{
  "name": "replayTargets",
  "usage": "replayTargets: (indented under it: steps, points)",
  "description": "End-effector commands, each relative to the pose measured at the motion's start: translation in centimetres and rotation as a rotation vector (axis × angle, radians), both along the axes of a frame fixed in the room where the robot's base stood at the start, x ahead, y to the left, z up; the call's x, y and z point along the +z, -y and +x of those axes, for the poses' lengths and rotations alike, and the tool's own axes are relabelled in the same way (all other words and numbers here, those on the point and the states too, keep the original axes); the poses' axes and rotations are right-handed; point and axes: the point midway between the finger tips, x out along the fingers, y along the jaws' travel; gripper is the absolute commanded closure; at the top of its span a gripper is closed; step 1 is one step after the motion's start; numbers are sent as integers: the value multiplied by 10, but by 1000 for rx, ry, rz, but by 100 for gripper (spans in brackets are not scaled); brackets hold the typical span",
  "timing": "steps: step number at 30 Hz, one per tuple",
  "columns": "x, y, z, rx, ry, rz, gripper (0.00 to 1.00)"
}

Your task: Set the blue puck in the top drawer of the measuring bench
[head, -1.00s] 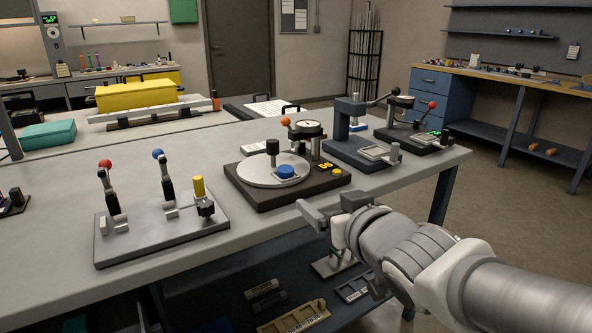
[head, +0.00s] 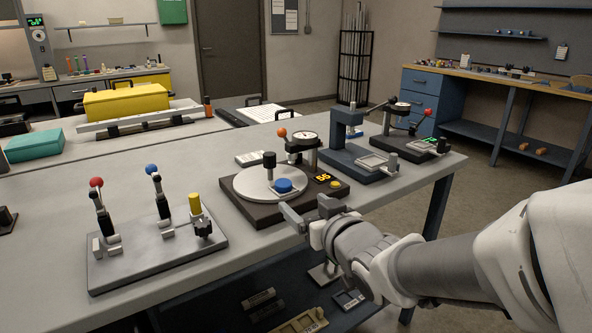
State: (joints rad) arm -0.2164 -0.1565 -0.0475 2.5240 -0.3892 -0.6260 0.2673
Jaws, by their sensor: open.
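The blue puck (head: 284,186) lies on the pale round plate (head: 250,186) of a dark-based dial gauge fixture (head: 265,215) on the near table. A dark cylinder stands beside it on the plate. My gripper (head: 306,211) is open and empty, at the fixture's front edge, just in front of and to the right of the puck, not touching it as far as I can see. A bench (head: 470,79) with a blue drawer stack stands at the back right. Its top drawer (head: 421,79) looks shut. Whether this is the measuring bench I cannot tell.
A lever clamp plate (head: 150,262) stands left of the fixture, and a blue press (head: 350,150) stands to its right. Another dial stand (head: 405,140) is beyond it. Open floor (head: 480,180) lies between the table and the back right bench.

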Motion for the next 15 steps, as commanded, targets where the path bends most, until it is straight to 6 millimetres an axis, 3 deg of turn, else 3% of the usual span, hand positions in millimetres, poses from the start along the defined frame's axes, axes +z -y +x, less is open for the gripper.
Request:
replayTargets:
  steps: [15]
  points:
    - [3,-8,17,3,-6,3,16]
